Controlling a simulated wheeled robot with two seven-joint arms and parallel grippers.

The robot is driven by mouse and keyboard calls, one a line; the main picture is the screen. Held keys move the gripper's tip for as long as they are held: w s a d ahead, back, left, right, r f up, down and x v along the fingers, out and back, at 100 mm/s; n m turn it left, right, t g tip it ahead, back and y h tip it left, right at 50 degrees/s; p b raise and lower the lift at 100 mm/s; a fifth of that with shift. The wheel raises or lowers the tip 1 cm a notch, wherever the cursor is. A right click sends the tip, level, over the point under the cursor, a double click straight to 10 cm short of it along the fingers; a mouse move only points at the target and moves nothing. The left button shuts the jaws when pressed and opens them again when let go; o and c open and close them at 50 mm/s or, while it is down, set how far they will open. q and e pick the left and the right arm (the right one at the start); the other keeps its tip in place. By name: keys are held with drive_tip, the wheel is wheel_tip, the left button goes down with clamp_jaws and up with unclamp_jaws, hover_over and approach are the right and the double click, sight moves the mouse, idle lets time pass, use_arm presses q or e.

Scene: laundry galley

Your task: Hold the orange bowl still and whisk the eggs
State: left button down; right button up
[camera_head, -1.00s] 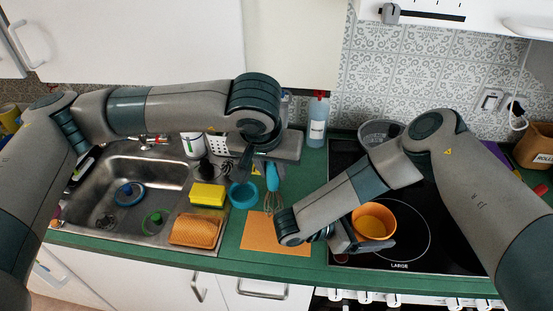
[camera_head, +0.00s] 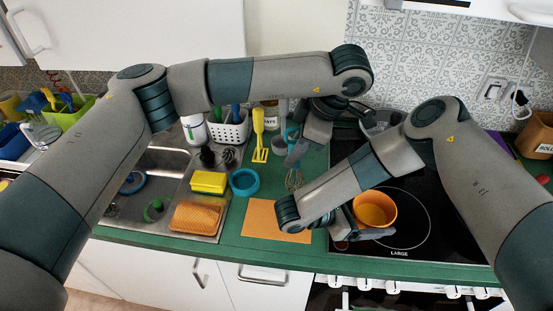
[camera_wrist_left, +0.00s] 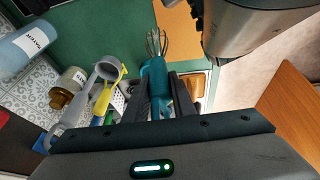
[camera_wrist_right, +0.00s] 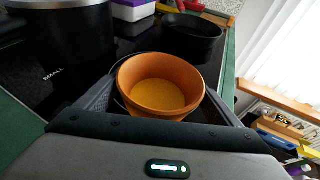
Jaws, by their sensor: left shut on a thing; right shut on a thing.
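The orange bowl (camera_head: 377,200) sits on the black hob at the right; the right wrist view shows it upright (camera_wrist_right: 133,75) with yellow egg (camera_wrist_right: 158,95) in the bottom. My right gripper (camera_head: 362,232) is shut on the bowl, its fingers on either side. My left gripper (camera_head: 296,146) is shut on the teal handle of the whisk (camera_wrist_left: 154,78), left of the bowl. The whisk's wire head (camera_head: 294,180) hangs over the counter, apart from the bowl; it also shows beyond the fingers in the left wrist view.
An orange mat (camera_head: 262,218) lies on the green counter left of my right forearm. A dark pot (camera_wrist_right: 68,30) and black pan (camera_wrist_right: 190,36) stand near the bowl.

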use_arm(q)
drive_tip(key=w+d+r+n+g+h, duration=0.1)
drive_tip(key=d+r+n+g, duration=0.1)
drive_tip(key=d+n, duration=0.6)
drive_tip(key=w+d+r+n+g+h, duration=0.1)
drive_tip(key=d+r+n+g, duration=0.1)
drive_tip(key=d+n, duration=0.5)
drive_tip(key=n+g, duration=0.1)
drive_tip(key=n, duration=0.5)
drive_tip(key=shift+d+n+g, duration=0.3)
drive_tip(key=shift+d+g, duration=0.1)
drive_tip(key=shift+d+r, duration=0.1)
drive_tip(key=s+d+r+n+h, duration=0.1)
drive_tip(key=s+d+n+h, duration=0.1)
drive_tip(key=d+n+h, duration=0.2)
drive_tip(key=shift+d+r+n+h, duration=0.3)
drive_tip(key=shift+d+n, duration=1.5)
drive_tip(key=shift+n, duration=2.3)
drive_tip(key=shift+f, duration=0.15)
